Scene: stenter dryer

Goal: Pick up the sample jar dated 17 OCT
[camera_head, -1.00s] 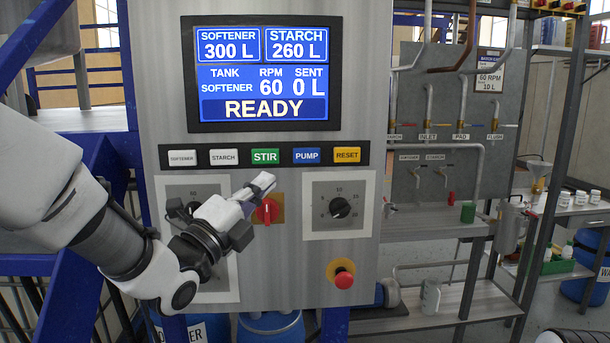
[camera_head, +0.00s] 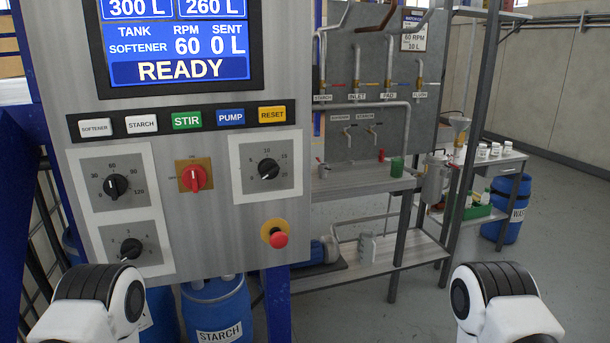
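Several small white jars (camera_head: 483,151) stand on a grey side table at the far right. They are too small for any date to be read, so I cannot tell which one is dated 17 OCT. White and black links of my two arms show at the bottom left and bottom right edges. Neither gripper shows, and the jars are well beyond the visible arm links.
The control panel (camera_head: 225,225) with its knobs fills the left. A pipe rack with a shelf (camera_head: 350,182) stands mid-view. A metal can (camera_head: 434,182), a funnel (camera_head: 459,128) and a blue drum (camera_head: 513,215) are near the table. Open floor (camera_head: 575,240) lies to the right.

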